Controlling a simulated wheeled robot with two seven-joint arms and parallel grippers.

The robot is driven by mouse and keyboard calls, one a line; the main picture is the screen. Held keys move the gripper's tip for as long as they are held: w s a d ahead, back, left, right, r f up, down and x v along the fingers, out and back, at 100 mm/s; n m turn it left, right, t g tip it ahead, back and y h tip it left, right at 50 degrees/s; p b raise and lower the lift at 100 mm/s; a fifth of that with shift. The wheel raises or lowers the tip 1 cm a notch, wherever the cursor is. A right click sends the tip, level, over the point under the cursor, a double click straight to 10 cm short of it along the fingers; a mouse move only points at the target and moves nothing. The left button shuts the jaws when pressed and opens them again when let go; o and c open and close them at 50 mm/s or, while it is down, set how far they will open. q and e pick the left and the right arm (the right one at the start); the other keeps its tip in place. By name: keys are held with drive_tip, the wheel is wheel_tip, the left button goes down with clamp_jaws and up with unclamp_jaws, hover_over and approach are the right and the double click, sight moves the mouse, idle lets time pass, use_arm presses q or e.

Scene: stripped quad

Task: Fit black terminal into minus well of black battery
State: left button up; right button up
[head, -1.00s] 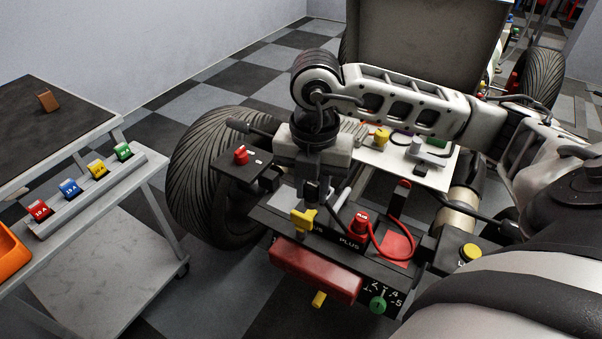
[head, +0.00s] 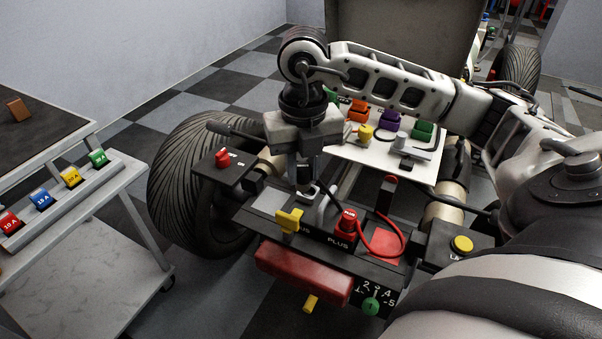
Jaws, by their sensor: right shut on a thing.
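The black battery (head: 316,232) sits on the stripped quad, with a PLUS label and a partly hidden label ending in "US" on its front. A red terminal (head: 347,224) with a red cable stands at its plus side. My right gripper (head: 303,187) points down, shut, above and behind the minus side. A black cable (head: 329,191) runs from beside its fingertips. The black terminal itself is hard to make out against the dark fingers, and the minus well is hidden. A yellow key-shaped part (head: 290,221) stands upright in front of the gripper. My left gripper is out of view.
A red block (head: 302,273) and a green knob (head: 371,307) are on the quad's front. A white tray (head: 349,154) with coloured parts lies behind. A red button (head: 222,158) is left, a yellow button (head: 462,244) right. A trolley (head: 105,240) with coloured fuses stands at left.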

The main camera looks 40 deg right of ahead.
drive_tip(key=shift+w+d+n+b, duration=0.35)
drive_tip(key=shift+d+n, duration=0.05)
drive_tip(key=shift+n, duration=0.2)
drive_tip(key=shift+w+d+n+b, duration=0.2)
drive_tip(key=shift+w+d+n, duration=0.4)
drive_tip(key=shift+n, duration=0.55)
drive_tip(key=shift+w+d+n+b, duration=0.2)
drive_tip(key=shift+w+d+n, duration=0.4)
drive_tip(key=shift+n, duration=0.55)
drive_tip(key=shift+s+d, duration=0.1)
drive_tip(key=shift+d, duration=0.05)
drive_tip(key=d+n, duration=0.1)
drive_tip(key=w+d+n, duration=0.1)
drive_tip(key=n, duration=0.1)
drive_tip(key=shift+w+n, duration=0.3)
